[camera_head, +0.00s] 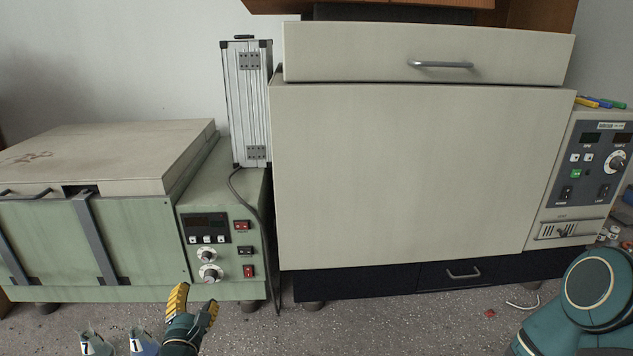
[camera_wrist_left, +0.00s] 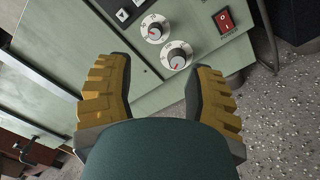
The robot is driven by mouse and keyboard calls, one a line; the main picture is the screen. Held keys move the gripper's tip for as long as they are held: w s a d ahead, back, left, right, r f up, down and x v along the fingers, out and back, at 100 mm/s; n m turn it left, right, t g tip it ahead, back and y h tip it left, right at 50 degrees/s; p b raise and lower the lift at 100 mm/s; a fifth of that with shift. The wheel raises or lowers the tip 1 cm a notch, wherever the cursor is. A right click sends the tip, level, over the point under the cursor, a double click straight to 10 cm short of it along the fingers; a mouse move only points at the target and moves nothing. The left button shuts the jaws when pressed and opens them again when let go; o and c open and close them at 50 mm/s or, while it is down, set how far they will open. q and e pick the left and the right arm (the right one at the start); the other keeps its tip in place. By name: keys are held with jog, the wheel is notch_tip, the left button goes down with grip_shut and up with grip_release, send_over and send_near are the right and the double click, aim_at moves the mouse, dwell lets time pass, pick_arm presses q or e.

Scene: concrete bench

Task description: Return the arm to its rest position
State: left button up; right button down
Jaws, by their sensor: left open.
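My left gripper (camera_head: 194,303) is low in the head view, in front of the green machine's control panel. It is open and empty, with yellow ribbed fingers apart. In the left wrist view the two fingers (camera_wrist_left: 158,88) stand wide apart with nothing between them. The knobs (camera_wrist_left: 166,43) of the green machine show beyond them. A teal link of my right arm (camera_head: 590,290) shows at the lower right of the head view, but my right gripper is out of view.
A green lidded machine (camera_head: 100,240) stands at left. A large cream cabinet (camera_head: 410,170) with a control panel (camera_head: 592,165) stands at right. A metal case (camera_head: 246,105) stands between them. Two numbered flasks (camera_head: 95,343), (camera_head: 143,343) are left of my gripper. Speckled bench (camera_head: 390,325) is mostly clear in the middle.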

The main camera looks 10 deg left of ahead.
pick_arm(q)
jog(key=s+d+f+m+g+h, duration=0.1)
jog(key=d+f+m+g+h, duration=0.1)
jog(key=d+f+m+h, duration=0.45)
jog(key=s+d+f+m+g+h, duration=0.1)
jog(key=d+f+m+g, duration=0.15)
jog(key=d, duration=0.75)
jog(key=s+d+f+m+g+h, duration=0.1)
jog(key=d+f+m+g+h, duration=0.1)
jog(key=d+f+m+h, duration=0.45)
jog(key=s+d+f+m+g+y, duration=0.2)
jog(key=s+d+f+m+g, duration=0.2)
jog(key=s+d+m+g, duration=0.15)
jog(key=s+a+f+m+g+y, duration=0.3)
jog(key=s+a+m+g, duration=0.1)
jog(key=s+m, duration=0.2)
jog(key=shift+s+f+m+y, duration=0.3)
jog(key=shift+s+f+y, duration=0.05)
jog(key=shift+y, duration=0.05)
jog(key=shift+a, duration=0.1)
